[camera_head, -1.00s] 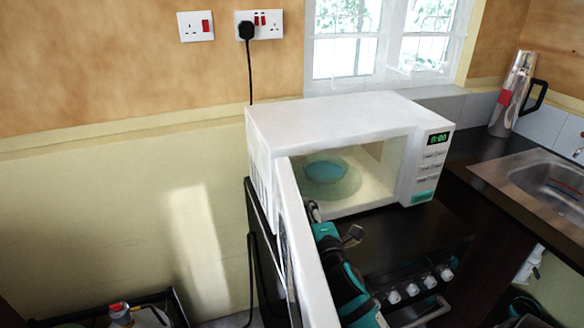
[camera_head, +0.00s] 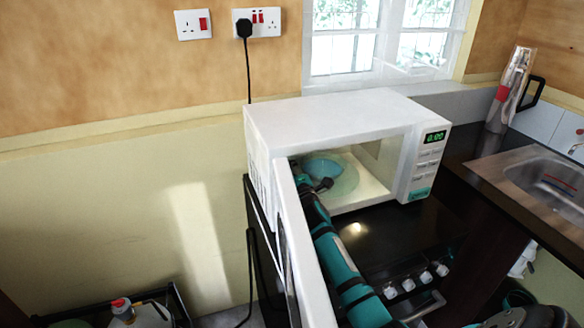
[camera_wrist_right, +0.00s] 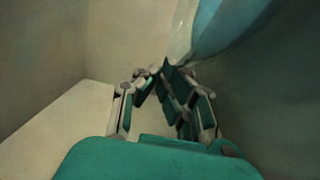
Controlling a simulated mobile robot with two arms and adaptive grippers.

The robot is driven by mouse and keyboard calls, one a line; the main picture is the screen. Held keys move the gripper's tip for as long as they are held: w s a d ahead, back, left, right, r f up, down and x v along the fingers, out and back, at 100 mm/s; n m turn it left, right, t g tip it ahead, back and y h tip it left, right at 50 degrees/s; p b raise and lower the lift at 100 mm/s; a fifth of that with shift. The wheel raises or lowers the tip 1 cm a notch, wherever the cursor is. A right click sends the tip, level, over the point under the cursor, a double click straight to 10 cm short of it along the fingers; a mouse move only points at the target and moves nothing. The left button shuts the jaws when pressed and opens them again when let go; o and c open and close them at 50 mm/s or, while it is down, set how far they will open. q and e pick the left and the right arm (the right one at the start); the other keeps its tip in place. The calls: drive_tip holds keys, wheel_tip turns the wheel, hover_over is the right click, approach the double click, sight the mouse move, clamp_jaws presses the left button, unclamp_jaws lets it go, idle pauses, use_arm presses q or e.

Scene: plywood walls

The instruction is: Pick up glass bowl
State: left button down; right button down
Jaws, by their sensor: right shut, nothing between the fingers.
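The glass bowl (camera_head: 322,165) is blue and sits on the round glass turntable (camera_head: 345,183) inside the white microwave (camera_head: 335,118). My right gripper (camera_head: 298,174) is at the microwave's opening, near the left side of the bowl, beside the open door (camera_head: 291,235). In the right wrist view, its fingers (camera_wrist_right: 166,70) are together with nothing between them. The bowl's blue side (camera_wrist_right: 225,25) shows there at the upper right, close to the fingertips; I cannot tell if they touch. The arm hides part of the bowl's lower left.
The microwave stands on a dark cooker top with knobs (camera_head: 425,278) at its front. The open door stands close along the left of my right arm.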

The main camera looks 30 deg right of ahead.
sight(310, 172)
idle(0.3)
drive_tip(key=s+d, duration=0.1)
drive_tip(key=s+p, duration=0.1)
drive_tip(key=s+d+p, duration=0.1)
drive_tip(key=s, duration=0.1)
drive_tip(key=shift+d+r, duration=0.15)
drive_tip(key=shift+d, duration=0.15)
drive_tip(key=shift+s+d, duration=0.2)
drive_tip(key=shift+s, duration=0.2)
drive_tip(key=shift+w, duration=0.1)
drive_tip(key=shift+a, duration=0.1)
